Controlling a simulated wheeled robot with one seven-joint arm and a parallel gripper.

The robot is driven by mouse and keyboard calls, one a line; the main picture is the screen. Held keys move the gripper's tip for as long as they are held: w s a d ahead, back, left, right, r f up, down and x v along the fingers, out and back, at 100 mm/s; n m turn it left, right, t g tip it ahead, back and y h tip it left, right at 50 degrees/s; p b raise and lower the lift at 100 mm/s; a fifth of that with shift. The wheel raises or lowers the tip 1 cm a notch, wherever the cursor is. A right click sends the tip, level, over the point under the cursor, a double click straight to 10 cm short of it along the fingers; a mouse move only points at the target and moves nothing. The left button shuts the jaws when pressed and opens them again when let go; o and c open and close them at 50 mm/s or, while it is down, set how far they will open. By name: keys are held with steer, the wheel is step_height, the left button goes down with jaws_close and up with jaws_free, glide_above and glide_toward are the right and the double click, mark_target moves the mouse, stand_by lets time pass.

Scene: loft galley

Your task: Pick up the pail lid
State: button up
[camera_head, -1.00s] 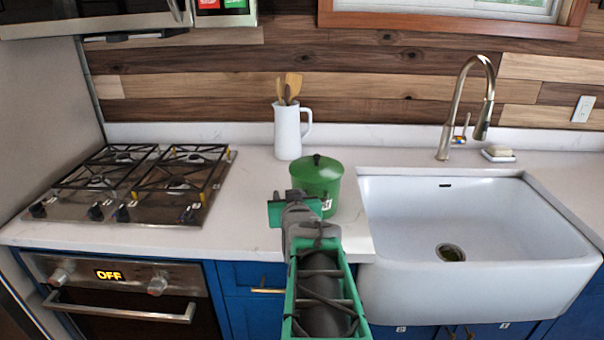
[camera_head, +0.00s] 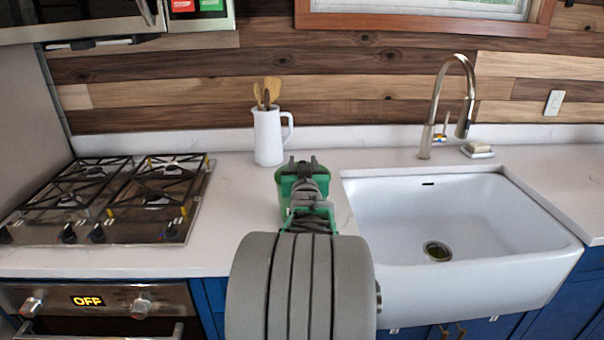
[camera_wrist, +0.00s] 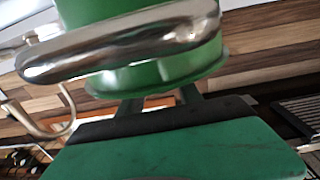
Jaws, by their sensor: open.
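The green pail (camera_head: 334,186) stands on the white counter just left of the sink, mostly hidden behind my gripper (camera_head: 303,161) in the head view. Its lid cannot be told apart there from the green of my gripper. My gripper is open, its two dark fingers apart and pointing toward the back wall, over or in front of the pail. The wrist view shows its green palm and finger bases; a green round body and a shiny metal bar cover the fingertips. I cannot tell whether the fingers touch the lid.
A white pitcher (camera_head: 268,137) with wooden utensils stands behind and left of the pail. The white sink (camera_head: 455,225) with a tall faucet (camera_head: 436,110) is on the right. A gas cooktop (camera_head: 120,200) is on the left, with clear counter between it and the pail.

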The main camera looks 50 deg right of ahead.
steer(key=shift+a, duration=0.1)
jaws_close()
stand_by(0.3)
